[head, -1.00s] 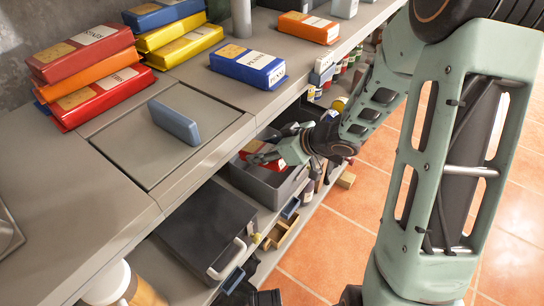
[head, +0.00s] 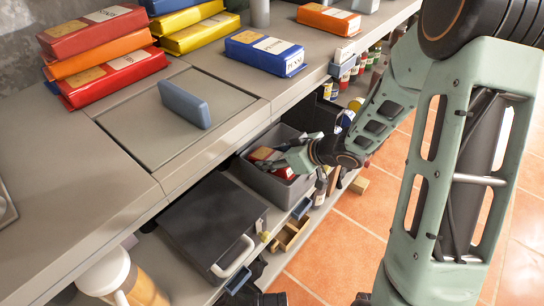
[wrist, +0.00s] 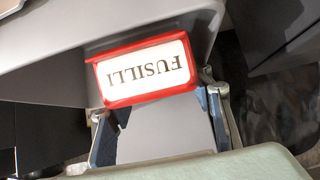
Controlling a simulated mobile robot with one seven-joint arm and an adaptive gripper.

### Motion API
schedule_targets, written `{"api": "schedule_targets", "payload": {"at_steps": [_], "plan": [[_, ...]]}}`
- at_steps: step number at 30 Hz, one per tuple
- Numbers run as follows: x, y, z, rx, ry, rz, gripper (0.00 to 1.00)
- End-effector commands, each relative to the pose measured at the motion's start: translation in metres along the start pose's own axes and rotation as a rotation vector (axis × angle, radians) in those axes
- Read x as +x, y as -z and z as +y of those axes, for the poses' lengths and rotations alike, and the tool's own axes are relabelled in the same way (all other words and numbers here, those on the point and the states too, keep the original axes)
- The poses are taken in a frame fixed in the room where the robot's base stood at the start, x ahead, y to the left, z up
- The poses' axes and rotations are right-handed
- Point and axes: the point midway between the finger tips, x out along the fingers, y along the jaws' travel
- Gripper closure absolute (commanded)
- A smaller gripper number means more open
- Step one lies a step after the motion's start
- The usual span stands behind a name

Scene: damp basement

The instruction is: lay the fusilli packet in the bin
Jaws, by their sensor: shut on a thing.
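The red fusilli packet (head: 263,154) is in my gripper, inside the grey bin (head: 258,181) on the shelf under the counter. Its white FUSILLI label shows upside down in the wrist view, where the packet (wrist: 145,72) lies between the fingertips. My gripper (head: 280,161) is shut on the packet and reaches into the bin from the right. The packet is below or near the rim level. I cannot tell whether it touches the bin floor, since the fingers and bin walls hide its underside.
The counter edge (head: 212,150) overhangs close behind the bin. A dark box with a handle (head: 205,222) stands to its left on the shelf, bottles (head: 321,186) to its right. Red, yellow and blue packets (head: 264,53) lie on the counter. The tiled floor in front is mostly clear.

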Motion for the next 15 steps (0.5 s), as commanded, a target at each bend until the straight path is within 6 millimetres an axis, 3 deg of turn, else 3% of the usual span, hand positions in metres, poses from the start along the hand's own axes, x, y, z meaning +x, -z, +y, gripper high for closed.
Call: {"api": "schedule_targets", "payload": {"at_steps": [6, 7, 12, 15], "plan": [[0.0013, -0.003, -0.0048, -0.002, 0.009, -0.006, 0.85], [0.0014, -0.0031, -0.005, -0.002, 0.01, -0.006, 0.52], [0.0014, -0.0034, -0.0057, -0.002, 0.011, -0.007, 0.33], [0.0014, -0.0033, -0.0055, -0.002, 0.011, -0.006, 0.32]]}}
